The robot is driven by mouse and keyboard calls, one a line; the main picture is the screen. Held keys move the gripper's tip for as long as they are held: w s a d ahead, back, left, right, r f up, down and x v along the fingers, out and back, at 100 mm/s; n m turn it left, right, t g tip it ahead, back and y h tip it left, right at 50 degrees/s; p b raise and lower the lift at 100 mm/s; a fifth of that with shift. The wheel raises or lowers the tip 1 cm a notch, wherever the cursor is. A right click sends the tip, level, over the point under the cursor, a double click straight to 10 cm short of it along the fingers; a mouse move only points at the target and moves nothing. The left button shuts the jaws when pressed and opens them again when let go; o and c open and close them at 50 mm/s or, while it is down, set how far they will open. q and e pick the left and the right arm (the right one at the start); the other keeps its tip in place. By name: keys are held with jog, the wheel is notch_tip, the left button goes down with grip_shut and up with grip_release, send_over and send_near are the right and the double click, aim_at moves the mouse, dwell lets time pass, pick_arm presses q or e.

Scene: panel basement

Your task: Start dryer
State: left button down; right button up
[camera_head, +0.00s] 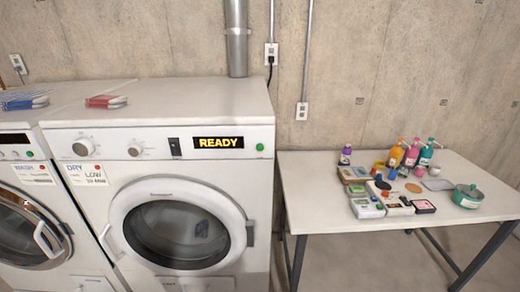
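The dryer (262,185) is the white front-loading machine in the middle of the head view, with a "DRY" and "LOW" label (85,174) at its upper left. Two light knobs, a left knob (83,147) and a right knob (135,151), sit on the panel. The round door (130,225) looks shut, with something bluish dimly visible behind its dark glass. Neither gripper is in view.
A washer (12,168) labelled "WASH" stands directly left. Red-and-white (105,101) and blue-and-white (24,103) items lie on the machine tops. A white table (325,220) at right holds bottles, small boxes and a green pot (467,196). A concrete wall is behind.

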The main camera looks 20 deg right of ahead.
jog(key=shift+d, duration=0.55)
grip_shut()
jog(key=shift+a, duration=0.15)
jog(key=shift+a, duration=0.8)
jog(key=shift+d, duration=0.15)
